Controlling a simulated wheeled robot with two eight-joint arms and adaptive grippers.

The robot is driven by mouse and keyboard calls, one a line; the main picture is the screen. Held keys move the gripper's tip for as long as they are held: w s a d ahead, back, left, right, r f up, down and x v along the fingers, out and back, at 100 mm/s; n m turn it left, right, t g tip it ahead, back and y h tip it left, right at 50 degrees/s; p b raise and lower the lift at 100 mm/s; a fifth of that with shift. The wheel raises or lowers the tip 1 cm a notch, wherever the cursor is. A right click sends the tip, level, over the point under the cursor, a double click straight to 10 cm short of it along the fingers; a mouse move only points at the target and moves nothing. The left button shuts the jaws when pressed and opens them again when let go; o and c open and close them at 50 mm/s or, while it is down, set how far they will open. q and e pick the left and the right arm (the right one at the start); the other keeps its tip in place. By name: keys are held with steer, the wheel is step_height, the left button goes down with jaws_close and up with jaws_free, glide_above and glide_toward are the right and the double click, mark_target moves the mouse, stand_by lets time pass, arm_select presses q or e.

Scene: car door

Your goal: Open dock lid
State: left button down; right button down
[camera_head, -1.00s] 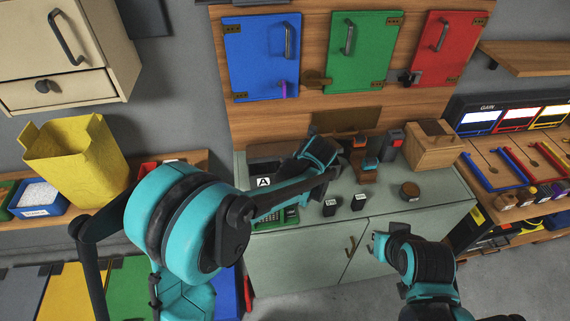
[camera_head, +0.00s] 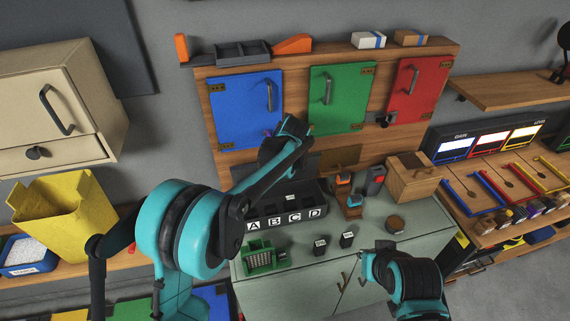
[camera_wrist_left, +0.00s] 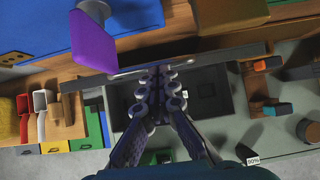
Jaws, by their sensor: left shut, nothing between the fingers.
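The dark dock (camera_head: 318,196) stands on the grey-green cabinet top, with labels A, B, C and D along its front. Its slots show from above, and its dark lid (camera_head: 302,163) stands raised at the back; the left part is hidden by my arm. My left gripper (camera_head: 284,140) is above the dock's back, below the blue door. In the left wrist view my left gripper (camera_wrist_left: 160,76) is shut and empty, its tips at the dark lid edge (camera_wrist_left: 215,55); contact is unclear. My right gripper (camera_head: 370,265) is at the cabinet's front, its fingers unclear.
A purple latch (camera_wrist_left: 87,38) hangs close to the left fingers. Blue (camera_head: 245,108), green (camera_head: 340,98) and red (camera_head: 417,90) doors are on the wooden panel behind. A green tray (camera_head: 262,258), small dark blocks and a wooden box (camera_head: 410,178) share the cabinet top.

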arm_select(q)
steer(key=shift+w+a+r, duration=0.15)
steer(key=shift+w+a, duration=0.05)
steer(key=shift+w, duration=0.55)
steer(key=shift+w+a+r, duration=0.15)
steer(key=shift+w+a, duration=0.05)
steer(key=shift+w, duration=0.5)
